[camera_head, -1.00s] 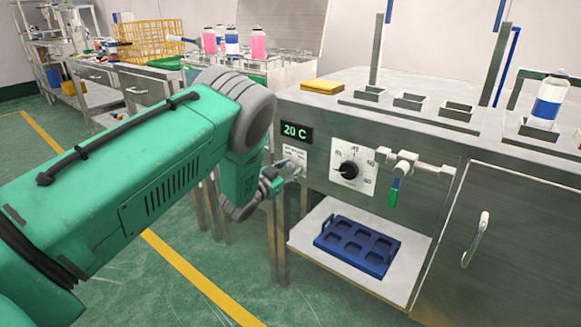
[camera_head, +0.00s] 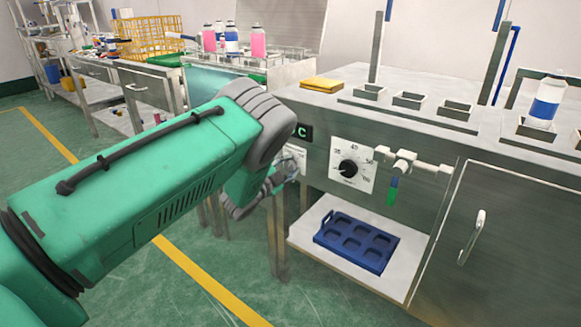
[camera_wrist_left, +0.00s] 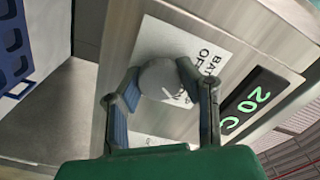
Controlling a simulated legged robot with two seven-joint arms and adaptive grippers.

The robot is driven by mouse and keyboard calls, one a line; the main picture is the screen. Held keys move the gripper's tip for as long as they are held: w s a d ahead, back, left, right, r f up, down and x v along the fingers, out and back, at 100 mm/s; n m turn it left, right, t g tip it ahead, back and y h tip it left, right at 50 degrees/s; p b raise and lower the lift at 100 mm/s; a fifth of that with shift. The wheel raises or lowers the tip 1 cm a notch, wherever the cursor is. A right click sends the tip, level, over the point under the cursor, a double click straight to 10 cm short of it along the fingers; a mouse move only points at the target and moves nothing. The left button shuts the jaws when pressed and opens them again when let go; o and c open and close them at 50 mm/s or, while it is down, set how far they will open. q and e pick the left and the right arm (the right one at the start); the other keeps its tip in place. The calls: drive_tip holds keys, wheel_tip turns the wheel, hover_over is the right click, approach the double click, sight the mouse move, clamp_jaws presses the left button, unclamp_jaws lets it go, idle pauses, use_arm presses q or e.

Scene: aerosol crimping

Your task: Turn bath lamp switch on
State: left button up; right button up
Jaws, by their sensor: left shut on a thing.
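The bath lamp switch is a round grey knob (camera_wrist_left: 160,80) on a white label with partly readable lettering, on the steel front panel. My left gripper (camera_wrist_left: 158,88) is shut on this knob, one finger on each side of it in the left wrist view. In the head view the left gripper (camera_head: 284,172) is at the panel, left of the temperature dial, and my forearm and wrist hide most of the switch label. The display (camera_wrist_left: 250,101) beside the switch reads 20 C. My right gripper is in neither view.
The temperature dial (camera_head: 349,167) and a valve with a green handle (camera_head: 393,190) are on the panel to the right. A blue tray (camera_head: 357,242) lies on the white shelf (camera_head: 410,270) below. A yellow cloth (camera_head: 322,85) lies on the bench top.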

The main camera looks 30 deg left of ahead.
use_arm(q)
drive_tip(key=shift+s+f, duration=0.25)
drive_tip(key=shift+f, duration=0.2)
drive_tip(key=o, duration=1.2)
drive_tip(key=shift+c, duration=0.2)
drive_tip(key=shift+o, duration=0.2)
drive_tip(key=shift+a+r, duration=0.1)
drive_tip(key=shift+w, duration=0.1)
drive_tip(key=shift+r, duration=0.1)
drive_tip(key=s+a, duration=0.1)
drive_tip(key=s, duration=1.1)
